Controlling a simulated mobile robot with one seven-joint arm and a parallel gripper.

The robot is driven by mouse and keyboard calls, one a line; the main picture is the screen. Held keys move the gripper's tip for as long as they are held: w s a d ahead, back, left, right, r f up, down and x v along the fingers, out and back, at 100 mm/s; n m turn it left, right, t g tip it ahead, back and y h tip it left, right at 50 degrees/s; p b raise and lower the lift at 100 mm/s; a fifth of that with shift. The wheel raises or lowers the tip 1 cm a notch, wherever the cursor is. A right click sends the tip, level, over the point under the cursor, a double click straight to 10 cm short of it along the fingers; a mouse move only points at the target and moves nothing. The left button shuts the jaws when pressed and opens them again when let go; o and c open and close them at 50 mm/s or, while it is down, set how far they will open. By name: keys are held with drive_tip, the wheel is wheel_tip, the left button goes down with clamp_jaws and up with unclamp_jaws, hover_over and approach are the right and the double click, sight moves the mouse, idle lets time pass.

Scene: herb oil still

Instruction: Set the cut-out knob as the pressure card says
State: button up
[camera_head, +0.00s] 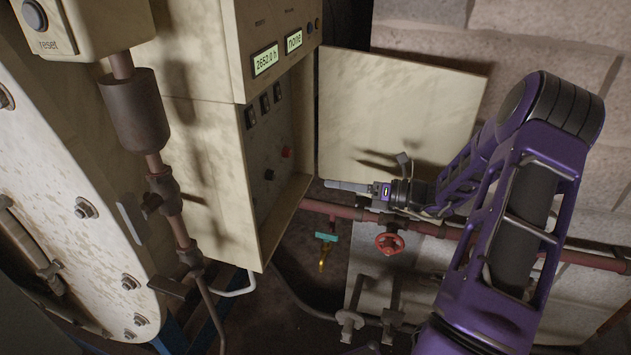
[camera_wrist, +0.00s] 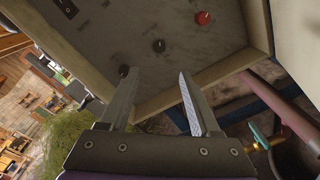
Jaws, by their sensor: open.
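The open control box shows a grey panel (camera_head: 272,135) in the head view, and it fills the top of the wrist view (camera_wrist: 120,35). In the wrist view a black knob (camera_wrist: 159,46) sits on the panel, with another dark knob (camera_wrist: 124,70) lower left, partly behind a finger. A red button or knob (camera_wrist: 204,18) is to the upper right. I cannot tell which is the cut-out knob, and I see no pressure card. My gripper (camera_wrist: 158,72) is open and empty in front of the panel's lower part; the head view shows it side-on (camera_head: 335,185).
The box door (camera_head: 400,110) hangs open at the right, above my gripper. A red pipe (camera_head: 440,229) with a red valve wheel (camera_head: 390,243) runs below. Two displays (camera_head: 265,60) above the panel read "2652.0 h" and "none". A reset button box (camera_head: 60,28) is upper left.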

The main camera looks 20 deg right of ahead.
drive_tip(key=shift+v, duration=1.2)
